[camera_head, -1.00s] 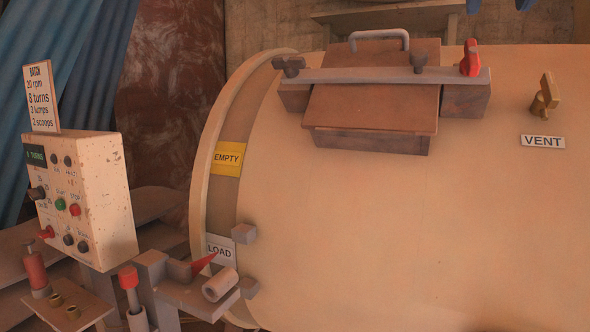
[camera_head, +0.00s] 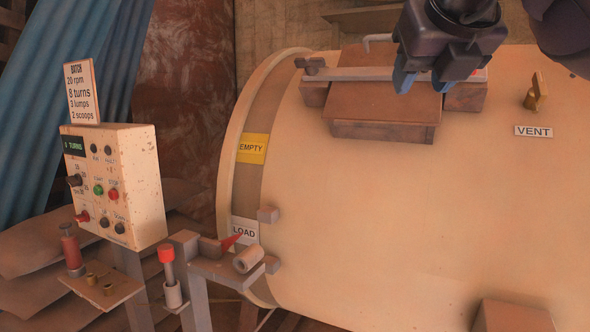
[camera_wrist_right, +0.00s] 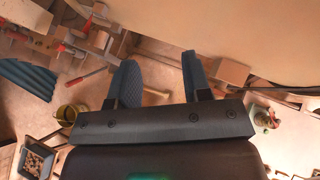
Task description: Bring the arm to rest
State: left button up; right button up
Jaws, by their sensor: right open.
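My right gripper (camera_head: 422,82) is at the top of the head view, in front of the closed hatch lid (camera_head: 385,101) on the big tan drum (camera_head: 400,210). Its two blue fingers are apart with nothing between them. It covers part of the clamp bar (camera_head: 352,74) and most of the red handle. In the right wrist view the open fingers (camera_wrist_right: 160,80) point away over the floor and some blurred items. Whether it touches the drum is not clear. My left gripper is not in view.
A control box (camera_head: 135,185) with a batch card (camera_head: 82,92) stands left. A red pointer (camera_head: 231,242) is by the LOAD label (camera_head: 244,232); the EMPTY label (camera_head: 251,149) is above. A brass vent valve (camera_head: 536,95) is right. A brown block (camera_head: 513,316) shows below.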

jog(key=s+a+f+n+g+y, duration=0.2)
jog(key=a+f+n+g+y, duration=0.4)
jog(key=a+f, duration=0.55)
jog(key=s+a+f+m+g+y, duration=0.2)
jog(key=s+a+f+g+y, duration=0.4)
jog(key=y, duration=0.7)
jog(key=w+d+f+m+t+h, duration=0.2)
jog(key=d+f+m+t+h, duration=0.3)
jog(key=m+t, duration=0.4)
jog(key=w+d+f+m+t+h, duration=0.25)
jog(key=d+m+t, duration=0.35)
jog(key=m, duration=0.5)
jog(key=w+d+f+m+t+h, duration=0.25)
jog(key=d+m+t+h, duration=0.3)
jog(key=m+t, duration=0.35)
jog(key=s+d+f+m+g+h, duration=0.2)
jog(key=d+f+m+g+h, duration=0.25)
jog(key=f, duration=0.35)
jog(key=s+d+f+m+g+h, duration=0.3)
jog(key=d+f+m, duration=0.15)
jog(key=f, duration=0.45)
jog(key=s+d+f+m+g, duration=0.25)
jog(key=s+f+g, duration=0.95)
jog(key=s+f, duration=0.7)
jog(key=w+f+t+y, duration=0.1)
jog(key=w+f+t, duration=0.3)
jog(key=f+t, duration=0.4)
jog(key=shift+w+d+n, duration=0.15)
jog(key=shift+d+n, duration=0.3)
